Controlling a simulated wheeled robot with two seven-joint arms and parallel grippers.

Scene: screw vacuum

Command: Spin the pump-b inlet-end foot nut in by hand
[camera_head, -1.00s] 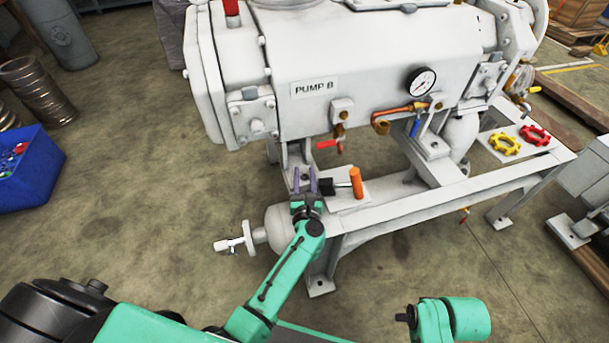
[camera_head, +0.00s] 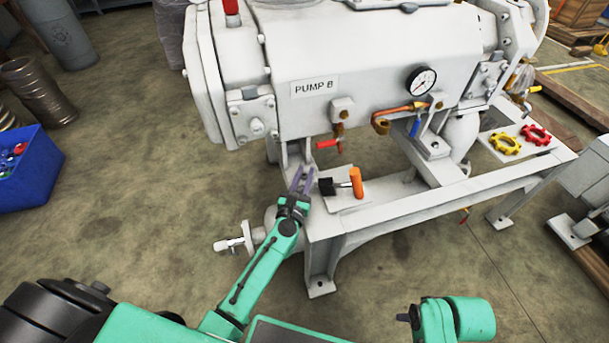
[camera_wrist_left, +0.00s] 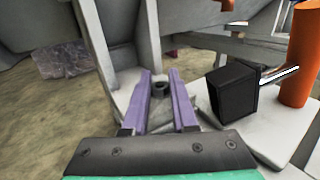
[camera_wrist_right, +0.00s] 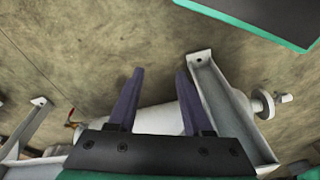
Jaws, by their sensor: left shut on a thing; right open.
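Pump B (camera_head: 390,60), a large pale grey machine with a name label, stands on a grey frame. Its foot at the left end rests on the frame's corner. In the left wrist view a small dark nut (camera_wrist_left: 161,89) sits on that foot, between the purple fingertips. My left gripper (camera_head: 303,177) is shut on the nut; its fingers, also in the left wrist view (camera_wrist_left: 160,95), lie on either side of it. In the head view the nut is hidden. My right gripper (camera_wrist_right: 158,85) is open and empty, low in front of the frame.
Yellow (camera_head: 504,144) and red (camera_head: 535,135) handwheels lie further right. A blue bin (camera_head: 25,170) stands on the floor at left.

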